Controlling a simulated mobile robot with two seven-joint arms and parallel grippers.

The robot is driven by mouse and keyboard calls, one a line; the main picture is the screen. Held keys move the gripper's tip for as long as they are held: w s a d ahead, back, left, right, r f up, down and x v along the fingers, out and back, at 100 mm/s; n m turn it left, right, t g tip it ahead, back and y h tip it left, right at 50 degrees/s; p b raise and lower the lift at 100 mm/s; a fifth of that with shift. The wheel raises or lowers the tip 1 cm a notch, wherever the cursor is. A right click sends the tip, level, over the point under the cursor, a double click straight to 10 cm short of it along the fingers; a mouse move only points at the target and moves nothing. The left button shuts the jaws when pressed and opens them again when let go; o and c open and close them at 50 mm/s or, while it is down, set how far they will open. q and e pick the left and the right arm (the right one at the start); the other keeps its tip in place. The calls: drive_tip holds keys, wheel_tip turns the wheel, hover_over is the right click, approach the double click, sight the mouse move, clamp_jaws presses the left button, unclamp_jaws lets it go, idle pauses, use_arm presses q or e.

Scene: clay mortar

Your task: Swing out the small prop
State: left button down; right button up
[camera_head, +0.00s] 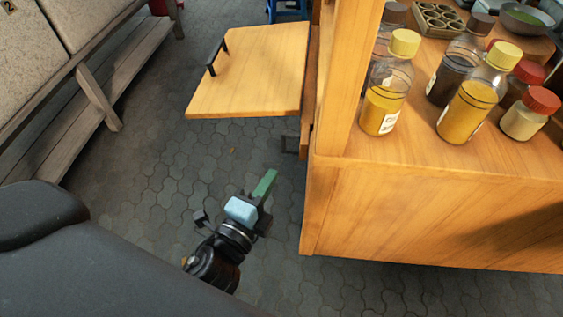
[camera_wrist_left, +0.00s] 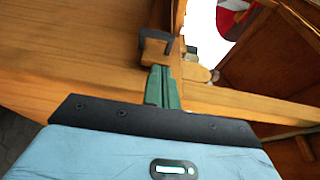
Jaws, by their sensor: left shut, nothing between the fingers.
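My left gripper (camera_head: 271,175) is low beside the front left corner of the wooden cart, below the fold-out wooden flap (camera_head: 255,70). Its green fingers are shut with nothing between them. They also show in the left wrist view (camera_wrist_left: 161,70), pointing at a small wooden piece with a dark bracket (camera_wrist_left: 155,42) on the cart's woodwork; this may be the small prop. The fingertips appear close to it, but I cannot tell whether they touch. In the head view no prop can be clearly made out. My right gripper is out of view.
The flap has a black handle (camera_head: 216,55) and sticks out level from the cart. Bottles with yellow caps (camera_head: 387,97) stand near the edge of the cart's top (camera_head: 425,155). A bench (camera_head: 95,85) is at the left. Paved floor (camera_head: 165,160) between is clear.

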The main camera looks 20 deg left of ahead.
use_arm(q)
drive_tip(key=w, duration=0.9)
drive_tip(key=shift+w+d+p, duration=0.15)
drive_tip(key=shift+d+p, duration=0.15)
drive_tip(key=shift+a, duration=0.1)
drive_tip(key=a+p, duration=0.2)
drive_tip(key=a, duration=0.9)
drive_tip(key=shift+s+a, duration=0.4)
drive_tip(key=shift+s, duration=0.05)
drive_tip(key=shift+f, duration=0.1)
